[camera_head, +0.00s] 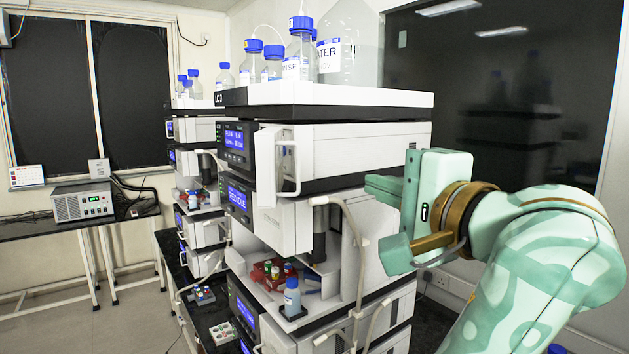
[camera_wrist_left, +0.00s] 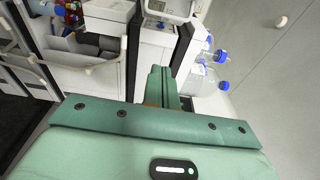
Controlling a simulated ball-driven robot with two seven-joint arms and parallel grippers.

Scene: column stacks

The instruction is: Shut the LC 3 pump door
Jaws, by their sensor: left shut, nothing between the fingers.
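The LC 3 stack carries its label on the white top tray (camera_head: 325,96). The pump module (camera_head: 365,150) is just below, with a lit blue display. Its white door panel (camera_head: 266,165), with a looped handle (camera_head: 291,170), stands swung out from the front beside the display, so it is open. My left gripper (camera_head: 380,188) is shut and empty, to the right of the door and apart from it, in front of the stack's right side. Its closed fingers also show in the left wrist view (camera_wrist_left: 163,80). My right gripper is not in view.
Blue-capped bottles (camera_head: 301,45) stand on the top tray. Below the pump, an open compartment holds a red rack (camera_head: 268,275) and vials, with a long white door handle (camera_head: 360,262) to its right. Floor at lower left is clear.

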